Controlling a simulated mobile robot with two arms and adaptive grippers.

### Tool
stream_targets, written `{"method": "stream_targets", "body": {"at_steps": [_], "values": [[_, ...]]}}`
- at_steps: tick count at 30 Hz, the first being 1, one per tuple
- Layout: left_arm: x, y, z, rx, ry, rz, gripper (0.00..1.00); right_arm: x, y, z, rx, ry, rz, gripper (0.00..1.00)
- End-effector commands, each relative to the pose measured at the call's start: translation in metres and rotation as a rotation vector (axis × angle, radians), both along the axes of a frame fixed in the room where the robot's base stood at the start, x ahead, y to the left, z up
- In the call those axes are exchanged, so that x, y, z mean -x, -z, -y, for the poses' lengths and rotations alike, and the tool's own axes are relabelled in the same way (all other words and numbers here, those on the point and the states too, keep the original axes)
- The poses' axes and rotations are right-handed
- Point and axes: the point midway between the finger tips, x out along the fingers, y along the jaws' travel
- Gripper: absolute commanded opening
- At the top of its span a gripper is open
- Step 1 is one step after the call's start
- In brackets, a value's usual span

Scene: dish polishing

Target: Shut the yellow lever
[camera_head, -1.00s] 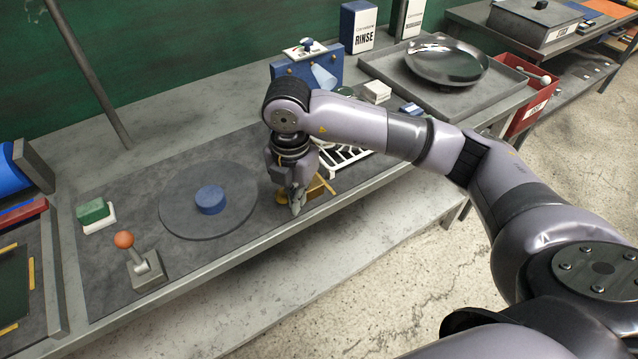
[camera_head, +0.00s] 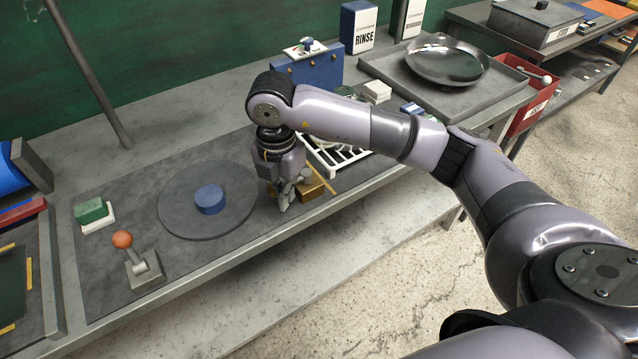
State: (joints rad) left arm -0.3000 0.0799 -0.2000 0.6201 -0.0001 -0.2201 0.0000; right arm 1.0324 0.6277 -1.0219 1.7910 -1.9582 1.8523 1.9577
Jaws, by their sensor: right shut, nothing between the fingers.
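A yellow-brass block (camera_head: 311,189), which appears to be the yellow lever's housing, sits near the front edge of the dark work mat. A thin yellow strip (camera_head: 323,178) runs just behind and right of it; I cannot tell whether it is the lever's handle or a marking. My right gripper (camera_head: 284,206) points down just left of the block, its fingers shut and empty. The gripper covers the block's left side, so I cannot tell whether they touch or how the lever stands. My left gripper is not in view.
Left of the gripper is a round grey disc (camera_head: 180,217) with a blue puck (camera_head: 210,200). An orange-knobbed joystick (camera_head: 142,265) stands front left. A white rack (camera_head: 340,154) lies behind the block. A blue box (camera_head: 312,72) and a tray with a metal dish (camera_head: 447,62) stand farther back.

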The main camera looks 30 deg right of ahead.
Motion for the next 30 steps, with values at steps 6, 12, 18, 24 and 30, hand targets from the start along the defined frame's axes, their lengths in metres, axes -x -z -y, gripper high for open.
{"method": "stream_targets", "body": {"at_steps": [6,12,18,24,30], "values": [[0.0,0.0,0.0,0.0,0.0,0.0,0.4,0.0,0.0,-0.001,-0.001,-0.001,0.001,0.0],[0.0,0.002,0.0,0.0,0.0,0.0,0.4,-0.004,0.0,-0.003,-0.002,-0.002,0.002,0.0],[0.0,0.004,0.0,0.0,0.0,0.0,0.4,-0.012,0.0,-0.007,-0.002,-0.002,0.002,0.0],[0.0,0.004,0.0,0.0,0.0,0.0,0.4,-0.015,-0.001,-0.008,-0.005,-0.001,0.007,0.0],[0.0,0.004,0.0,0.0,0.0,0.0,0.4,-0.014,-0.002,-0.008,-0.005,0.0,0.01,0.0]]}}
